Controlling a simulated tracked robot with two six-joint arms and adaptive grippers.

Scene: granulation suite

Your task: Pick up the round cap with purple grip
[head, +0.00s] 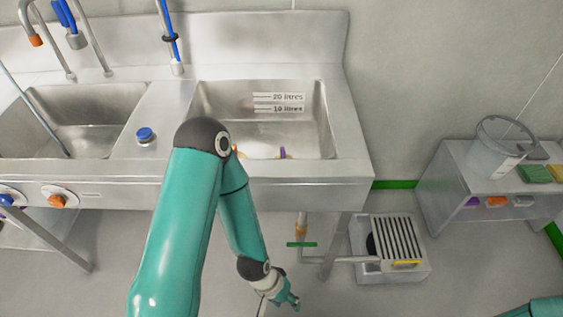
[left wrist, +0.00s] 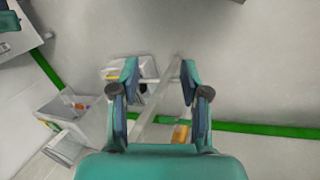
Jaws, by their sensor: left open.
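A small purple part (head: 283,152) shows at the front of the right sink basin, beside a pale object partly hidden by my left arm. Another small purple round item (head: 472,201) sits on the lower shelf of the unit at right. Both are too small to tell which is the round cap with purple grip. My left gripper (head: 287,300) hangs low in front of the sink, well below the basin and apart from both purple items. In the left wrist view its two fingers (left wrist: 160,75) are spread with nothing between them. My right gripper is out of view.
A grated drain box (head: 420,262) stands on the floor. The right unit (head: 445,165) holds a clear container (head: 492,155) and green and yellow blocks.

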